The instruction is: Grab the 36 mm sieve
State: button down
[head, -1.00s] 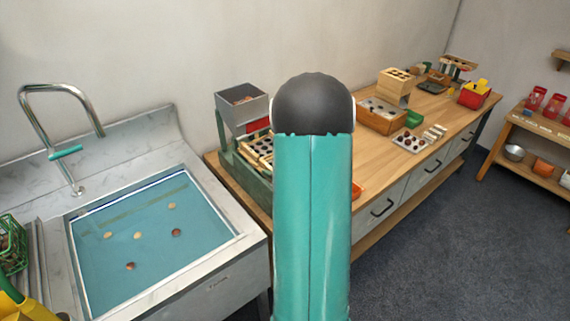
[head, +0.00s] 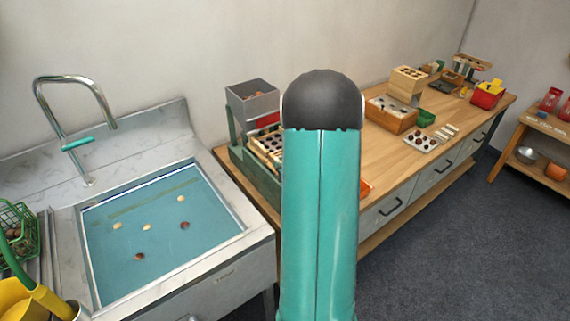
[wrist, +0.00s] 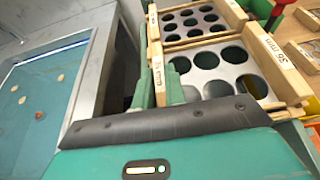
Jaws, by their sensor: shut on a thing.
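The 36 mm sieve (wrist: 238,62) is a wooden frame around a grey plate with large round holes, labelled "36 mm" on its right wall in the wrist view. My gripper (wrist: 158,88) has its green fingers on either side of the sieve's left wooden wall and is shut on it. The sieve's near edge is hidden by my gripper's body. A second sieve (wrist: 192,22) with smaller holes lies just beyond it. In the head view, my arm covers the gripper and most of the sieve area beside the grey hopper (head: 253,104).
The sink (head: 160,225) with several chestnuts in water is on the left, its rim (wrist: 98,70) close to my gripper. The wooden bench (head: 385,160) runs back right with boxes and a chestnut tray (head: 422,141). Open floor (head: 460,250) lies right.

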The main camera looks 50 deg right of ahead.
jog(key=shift+r, duration=0.4)
notch_tip(320, 180, up, 2)
jog(key=shift+r, duration=0.15)
jog(key=s+d+r, duration=0.1)
jog(key=s+r, duration=0.8)
jog(key=s, duration=0.4)
jog(key=shift+s+r, duration=0.25)
jog(key=shift+s, duration=0.05)
